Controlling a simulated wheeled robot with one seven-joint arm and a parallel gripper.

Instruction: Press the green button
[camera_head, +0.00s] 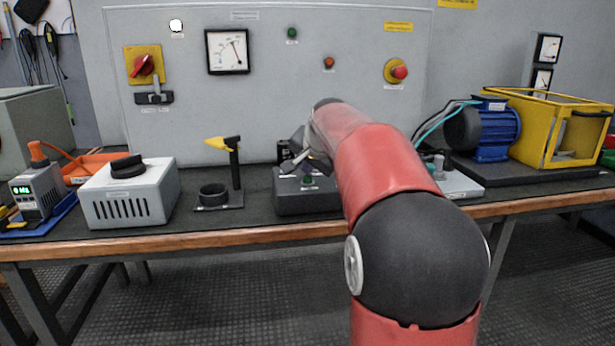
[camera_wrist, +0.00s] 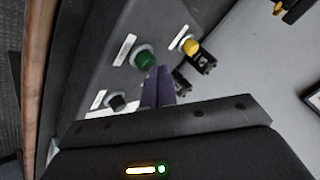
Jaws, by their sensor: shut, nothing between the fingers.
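The green button (camera_wrist: 146,59) is round and sits in a pale collar on a dark grey control box in the wrist view. My gripper (camera_wrist: 158,72) is shut and empty, its two purple fingers together. The fingertips appear just beside the button's lower right edge in the wrist view; I cannot tell whether they touch it. In the head view the control box (camera_head: 298,203) stands on the bench, partly hidden by my arm, with my gripper over its top.
A black button (camera_wrist: 116,102) and a yellow button (camera_wrist: 190,47) flank the green one. A black post with a yellow-tipped piece (camera_head: 235,165) and a grey vented box (camera_head: 130,195) stand to the left. A blue motor (camera_head: 495,130) is to the right. The grey panel (camera_head: 340,110) rises behind.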

